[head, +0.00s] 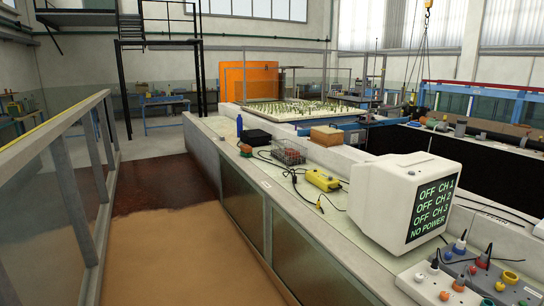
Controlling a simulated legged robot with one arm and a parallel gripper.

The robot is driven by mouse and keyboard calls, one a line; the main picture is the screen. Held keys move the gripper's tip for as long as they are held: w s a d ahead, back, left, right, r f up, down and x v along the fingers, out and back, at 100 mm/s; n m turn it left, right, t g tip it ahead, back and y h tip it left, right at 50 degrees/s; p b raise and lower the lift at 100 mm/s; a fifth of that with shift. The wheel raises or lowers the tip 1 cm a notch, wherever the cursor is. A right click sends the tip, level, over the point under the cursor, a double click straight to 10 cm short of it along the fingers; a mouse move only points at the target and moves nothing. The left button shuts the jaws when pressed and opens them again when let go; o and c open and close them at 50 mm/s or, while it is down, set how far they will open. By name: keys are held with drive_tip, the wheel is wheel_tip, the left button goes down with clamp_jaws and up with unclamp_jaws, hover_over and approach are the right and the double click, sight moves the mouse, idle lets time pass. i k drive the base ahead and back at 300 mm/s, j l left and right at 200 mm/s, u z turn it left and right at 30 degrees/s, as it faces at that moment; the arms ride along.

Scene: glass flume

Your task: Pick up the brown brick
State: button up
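A brown block (327,136), brick-shaped, sits on the pale wall top behind the long counter, right of the middle of the head view. It is the only thing I see that fits the brown brick. A grey block lies close beside it on the right. My gripper is not in view, so nothing shows of what it holds.
The counter (262,181) carries a blue bottle (239,125), a black box (257,137), a wire basket (289,152), a yellow control box (323,180), cables and a monitor (402,200). A plug panel (455,289) is nearer. A railing (60,150) bounds the clear walkway (175,250).

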sight(246, 149)
drive_tip(key=i+j+z, duration=0.25)
drive_tip(key=i+j, duration=1.05)
drive_tip(key=i, duration=0.45)
drive_tip(key=i+j+z, duration=0.3)
drive_tip(key=i+j, duration=1.9)
drive_tip(key=j, duration=0.15)
drive_tip(key=i+j, duration=1.25)
drive_tip(key=j, duration=0.25)
drive_tip(key=i+j, duration=0.6)
drive_tip(key=j, duration=0.15)
